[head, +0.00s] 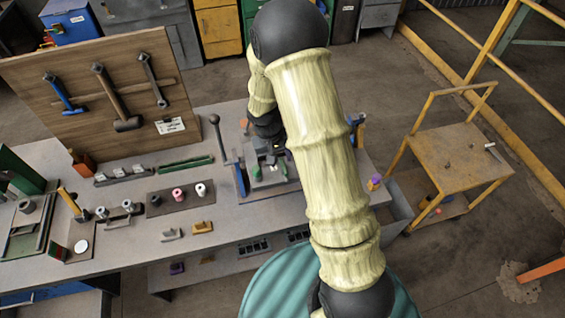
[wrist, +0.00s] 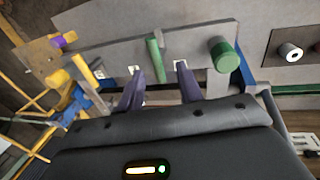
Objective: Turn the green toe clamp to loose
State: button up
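In the wrist view a green bar (wrist: 154,58), apparently the toe clamp's lever, stands up from a grey plate (wrist: 110,52), with a small white label on either side. I cannot read the labels. A thick green cylinder (wrist: 224,57) is to its right. My gripper (wrist: 159,69) is open, its two dark purple fingers spread to either side of the bar's lower end. I cannot tell whether they touch it. In the head view my gripper (head: 268,152) is over the grey fixture on the bench; a green part (head: 254,172) shows beside it, and my arm hides some of the fixture.
A blue-and-grey lever (head: 235,172) stands left of the fixture. Pink and white rolls (head: 178,193) sit on a brown mat further left. A tool board (head: 105,95) rises behind the bench. A yellow cart (head: 450,155) stands right, across open floor.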

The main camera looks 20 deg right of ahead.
aim_at(282, 164)
jog(key=shift+d+f+p, duration=0.25)
jog(key=shift+f+p, duration=0.05)
jog(key=shift+f, duration=0.85)
jog(key=shift+d+f+p, duration=0.2)
jog(key=shift+f+p, duration=0.05)
jog(key=shift+f, duration=0.9)
grip_shut()
